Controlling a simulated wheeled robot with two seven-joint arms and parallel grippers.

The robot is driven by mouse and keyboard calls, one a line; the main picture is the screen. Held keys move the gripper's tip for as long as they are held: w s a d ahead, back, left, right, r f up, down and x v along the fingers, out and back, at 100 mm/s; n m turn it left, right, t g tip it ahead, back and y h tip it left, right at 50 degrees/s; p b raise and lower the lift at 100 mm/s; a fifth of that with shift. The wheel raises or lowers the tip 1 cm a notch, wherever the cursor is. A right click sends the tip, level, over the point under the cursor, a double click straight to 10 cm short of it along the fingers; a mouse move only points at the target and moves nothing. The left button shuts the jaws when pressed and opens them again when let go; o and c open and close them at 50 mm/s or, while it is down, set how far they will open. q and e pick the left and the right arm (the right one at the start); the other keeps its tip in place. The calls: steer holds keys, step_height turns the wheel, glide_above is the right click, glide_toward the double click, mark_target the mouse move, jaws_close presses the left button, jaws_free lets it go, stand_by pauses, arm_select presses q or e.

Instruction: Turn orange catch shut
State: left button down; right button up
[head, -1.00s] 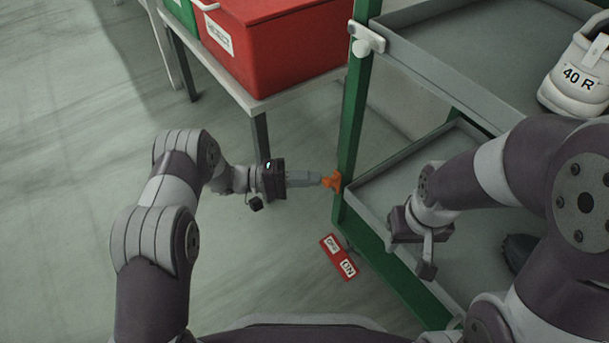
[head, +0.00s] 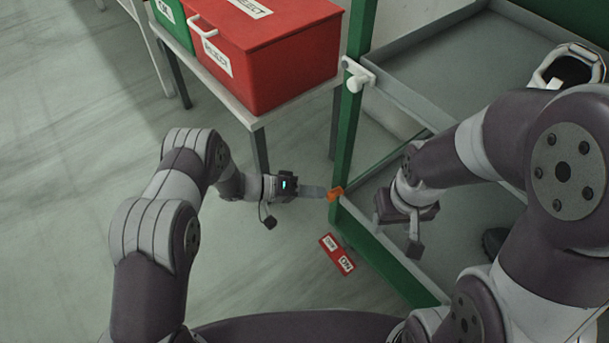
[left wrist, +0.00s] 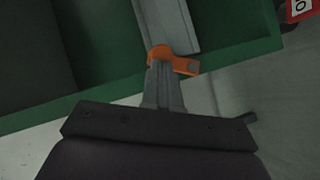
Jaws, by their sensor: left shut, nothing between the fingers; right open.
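The orange catch (head: 335,193) sits on the green post of the shelf rack, at the level of the lower tray. It also shows in the left wrist view (left wrist: 182,64), where part of it is behind my fingertips. My left gripper (head: 325,192) is shut and empty, with its fingertips at the catch; whether they touch it I cannot tell. In the left wrist view my left fingers (left wrist: 160,68) reach up to the catch's left part. My right gripper (head: 412,235) is open over the lower tray (head: 375,240), with nothing in it.
A red box (head: 270,50) stands on a grey table (head: 255,118) at upper left, beside a green box. A red tag (head: 337,254) hangs by the rack's lower rail. A white shoe (head: 568,65) is on the upper tray (head: 430,80). A white fitting (head: 356,76) is on the post.

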arm_select(q)
steer(key=s+d+m+t+y+p, duration=0.1)
steer(key=p, duration=0.2)
steer(key=s+m+t+y+p, duration=0.1)
steer(key=m+y+p, duration=0.1)
steer(key=p, duration=0.1)
steer(key=shift+s+d+r, duration=0.1)
steer(key=shift+s+d, duration=0.05)
steer(key=shift+d, duration=0.2)
steer(key=s+f+m+t+y+p, duration=0.1)
steer(key=d+f+m+t+y+p, duration=0.1)
steer(key=shift+s+d+m, duration=0.1)
steer(key=shift+s+m, duration=0.2)
steer(key=shift+s, duration=0.05)
steer(key=shift+s+d+f, duration=0.1)
steer(key=shift+f, duration=0.1)
